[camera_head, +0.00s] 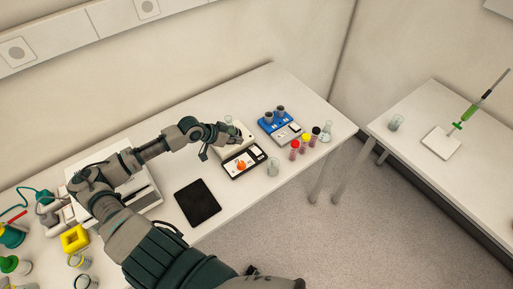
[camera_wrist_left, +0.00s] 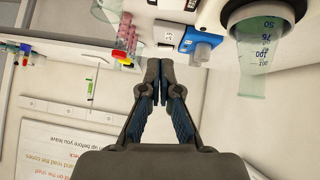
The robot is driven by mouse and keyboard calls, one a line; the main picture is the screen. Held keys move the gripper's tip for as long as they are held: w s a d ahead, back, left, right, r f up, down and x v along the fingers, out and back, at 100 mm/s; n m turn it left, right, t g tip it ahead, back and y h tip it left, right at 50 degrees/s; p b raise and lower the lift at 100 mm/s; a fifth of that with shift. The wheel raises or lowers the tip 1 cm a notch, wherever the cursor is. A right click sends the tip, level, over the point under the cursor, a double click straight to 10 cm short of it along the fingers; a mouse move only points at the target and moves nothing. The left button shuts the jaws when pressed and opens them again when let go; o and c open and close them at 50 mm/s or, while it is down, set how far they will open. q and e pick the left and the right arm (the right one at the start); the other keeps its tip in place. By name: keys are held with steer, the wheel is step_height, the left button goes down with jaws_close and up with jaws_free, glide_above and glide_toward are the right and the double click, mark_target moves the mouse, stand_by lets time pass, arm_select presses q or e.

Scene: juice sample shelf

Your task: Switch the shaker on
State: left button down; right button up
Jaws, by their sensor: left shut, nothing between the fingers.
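My left gripper (camera_head: 228,137) is over the table's far part, beside a white device (camera_head: 237,149) that it partly hides. In the left wrist view its fingers (camera_wrist_left: 161,82) are shut with nothing between them. In front stands a white device with a black front panel (camera_head: 244,162) and an orange flask (camera_head: 242,165) on it. A blue and grey device (camera_head: 281,127) with two dark round tops is to the right. The left wrist view shows a blue part with a pale knob (camera_wrist_left: 201,43) close beyond the fingertips. I cannot tell for certain which device is the shaker.
A black pad (camera_head: 197,202) lies nearer. A graduated beaker (camera_wrist_left: 262,45) shows in the left wrist view. A second table (camera_head: 460,165) is at the right.

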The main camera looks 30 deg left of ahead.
arm_select(q)
glide_toward(260, 151)
steer(key=w, duration=0.1)
steer(key=w+d+r+p, duration=0.1)
steer(key=w, duration=0.1)
steer(key=shift+r, duration=0.2)
steer(key=f, duration=0.1)
steer(key=d+f, duration=0.1)
steer(key=f, duration=0.1)
steer(key=w+f, duration=0.1)
steer(key=shift+w+d+f+p, duration=0.15)
steer(key=shift+d+f+p, duration=0.05)
steer(key=shift+f+p, duration=0.15)
steer(key=shift+f, duration=0.55)
steer(key=shift+a, duration=0.1)
arm_select(e)
steer(key=shift+s+d+r, duration=0.1)
steer(key=shift+d+r, duration=0.05)
steer(key=shift+r, duration=0.3)
steer(key=shift+s+d+r, duration=0.1)
steer(key=shift+r, duration=0.3)
steer(key=shift+a, duration=0.1)
